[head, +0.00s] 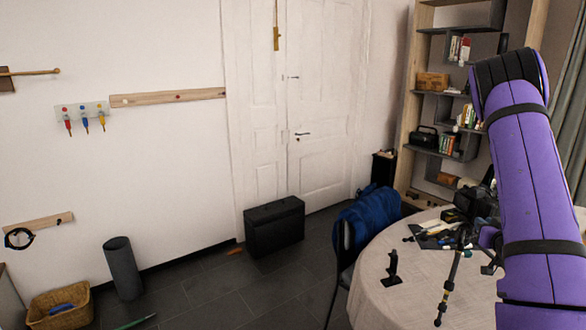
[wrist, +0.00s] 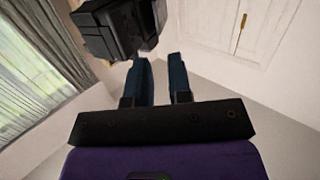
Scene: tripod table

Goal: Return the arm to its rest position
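My arm, purple with black bands, rises on the right of the head view, bent at the top. My gripper (wrist: 160,62) shows in the wrist view as two dark blue fingers standing apart, with pale wall visible between them. It is open and holds nothing that I can see. A bulky black object (wrist: 115,28) shows just beyond and left of the fingertips; I cannot tell whether it touches them. In the head view I cannot make out the fingers, as my arm hides that area.
A round cloth-covered table (head: 385,290) stands at the right, with a tripod (head: 450,285) and small dark items on it. A chair with a blue garment (head: 368,216) is beside it. A black case (head: 274,227) stands by the door. The floor left of the table is mostly clear.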

